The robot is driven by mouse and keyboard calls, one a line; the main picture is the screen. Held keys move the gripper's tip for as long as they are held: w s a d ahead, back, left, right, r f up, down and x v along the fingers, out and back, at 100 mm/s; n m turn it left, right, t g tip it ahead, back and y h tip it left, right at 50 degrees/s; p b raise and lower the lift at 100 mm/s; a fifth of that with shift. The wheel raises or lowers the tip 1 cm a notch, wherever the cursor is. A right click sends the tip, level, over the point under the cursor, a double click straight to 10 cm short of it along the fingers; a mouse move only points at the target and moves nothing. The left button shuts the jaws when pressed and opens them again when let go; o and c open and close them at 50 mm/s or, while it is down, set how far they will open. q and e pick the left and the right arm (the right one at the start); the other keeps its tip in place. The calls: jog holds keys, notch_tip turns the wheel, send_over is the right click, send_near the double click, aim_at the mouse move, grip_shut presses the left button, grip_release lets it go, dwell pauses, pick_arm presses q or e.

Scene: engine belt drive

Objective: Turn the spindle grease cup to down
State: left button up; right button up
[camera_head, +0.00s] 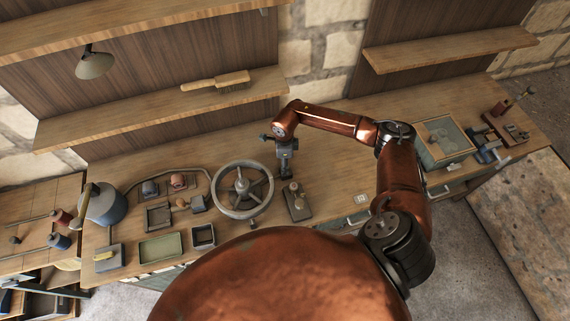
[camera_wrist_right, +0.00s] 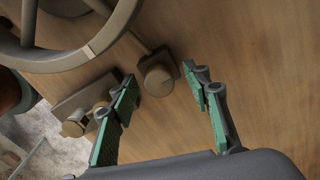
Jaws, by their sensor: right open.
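A small tan-grey cup-like part (camera_wrist_right: 157,76), which looks like the spindle grease cup, sits at the end of a thin rod beside the spoked wheel (camera_wrist_right: 75,62) in the right wrist view. My right gripper (camera_wrist_right: 162,80) is open, with its green-padded fingers apart on either side of the cup's position in the picture. I cannot tell whether they touch it. In the head view my right gripper (camera_head: 285,168) hangs just right of the wheel (camera_head: 242,190) and largely covers the cup. My left gripper is not in view.
A block with small upright cylinders (camera_head: 297,203) stands close to my right gripper, and shows in the wrist view (camera_wrist_right: 78,112). Several small trays lie left of the wheel, including a green one (camera_head: 160,247). A glass-topped box (camera_head: 440,140) stands right. Bench behind the gripper is clear.

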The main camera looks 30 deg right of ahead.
jog(key=shift+s+f, duration=0.15)
jog(key=shift+f, duration=0.25)
jog(key=shift+s+d+f, duration=0.1)
jog(key=shift+f, duration=0.05)
jog(key=c, duration=1.2)
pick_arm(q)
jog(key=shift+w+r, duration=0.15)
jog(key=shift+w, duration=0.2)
pick_arm(e)
jog(key=shift+o, duration=0.2)
